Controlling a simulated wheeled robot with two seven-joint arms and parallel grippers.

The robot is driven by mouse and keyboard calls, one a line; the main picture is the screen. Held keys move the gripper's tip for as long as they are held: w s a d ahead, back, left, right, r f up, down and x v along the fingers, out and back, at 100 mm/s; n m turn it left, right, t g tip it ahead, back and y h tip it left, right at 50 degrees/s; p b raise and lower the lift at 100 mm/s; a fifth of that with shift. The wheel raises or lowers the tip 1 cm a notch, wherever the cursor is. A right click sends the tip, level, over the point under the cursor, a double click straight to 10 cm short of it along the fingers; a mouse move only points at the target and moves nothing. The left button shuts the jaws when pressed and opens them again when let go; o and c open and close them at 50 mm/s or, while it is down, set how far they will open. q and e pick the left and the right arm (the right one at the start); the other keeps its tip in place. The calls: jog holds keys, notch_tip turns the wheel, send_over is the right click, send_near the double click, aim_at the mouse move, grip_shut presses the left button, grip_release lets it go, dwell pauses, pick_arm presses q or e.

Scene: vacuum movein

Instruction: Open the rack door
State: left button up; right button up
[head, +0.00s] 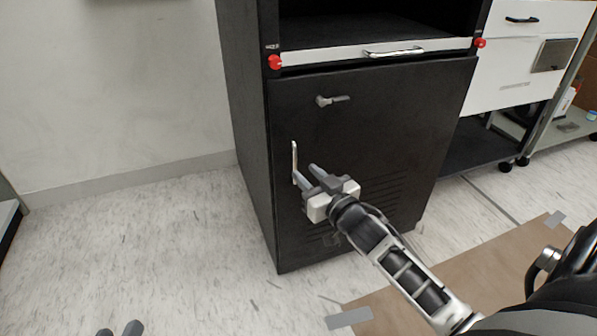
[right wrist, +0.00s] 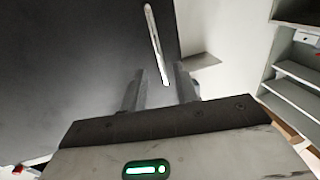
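The black rack door (head: 385,120) is the lower front panel of the rack and looks closed. A thin upright silver handle (head: 294,160) is on its left edge. My right gripper (head: 307,175) is in front of the door beside the lower part of this handle, fingers apart. In the right wrist view, the handle (right wrist: 153,35) runs down to the gap between the open fingers (right wrist: 162,88). I cannot tell whether they touch it. Only the fingertips of my left gripper (head: 119,330) show at the bottom left, apart and empty.
A grey latch (head: 330,100) sits higher on the door. Above it is a white drawer front (head: 375,52) with a silver pull and red knobs at its ends. A white cabinet (head: 525,55) stands to the right. The floor (head: 170,240) left of the rack is clear.

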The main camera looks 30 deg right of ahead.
aim_at(296, 163)
jog(key=shift+w+b, duration=0.55)
jog(key=shift+w, duration=1.7)
grip_shut()
